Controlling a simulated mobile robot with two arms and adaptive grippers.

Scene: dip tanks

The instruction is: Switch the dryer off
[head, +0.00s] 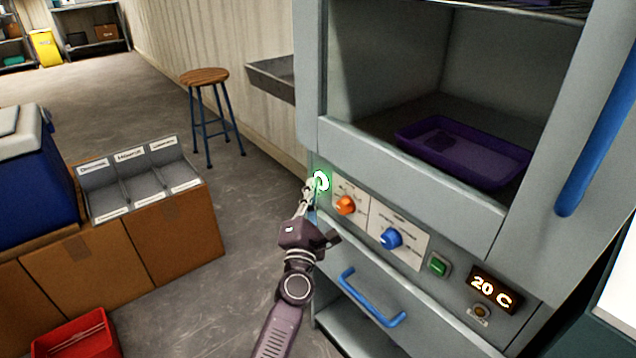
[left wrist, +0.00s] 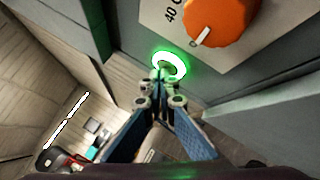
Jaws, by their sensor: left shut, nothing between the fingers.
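The dryer (head: 455,215) is a grey cabinet with an open chamber and a control panel below it. A round button (head: 320,181) with a lit white and green ring sits at the panel's left end; it also shows in the left wrist view (left wrist: 169,66). My left gripper (head: 309,186) is shut and empty, its fingertips at the button, seemingly touching or very near it. The fingertips partly cover the ring in the left wrist view (left wrist: 160,78). An orange knob (head: 346,205), a blue knob (head: 391,239) and a green button (head: 438,266) sit to the right. The display (head: 493,289) reads 20 C. My right gripper is not in view.
A purple tray (head: 490,175) lies in the chamber. A blue drawer handle (head: 370,298) is below the panel and a blue door handle (head: 600,125) at right. A stool (head: 205,76), a divided bin (head: 140,180) and a red box (head: 75,335) stand at left.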

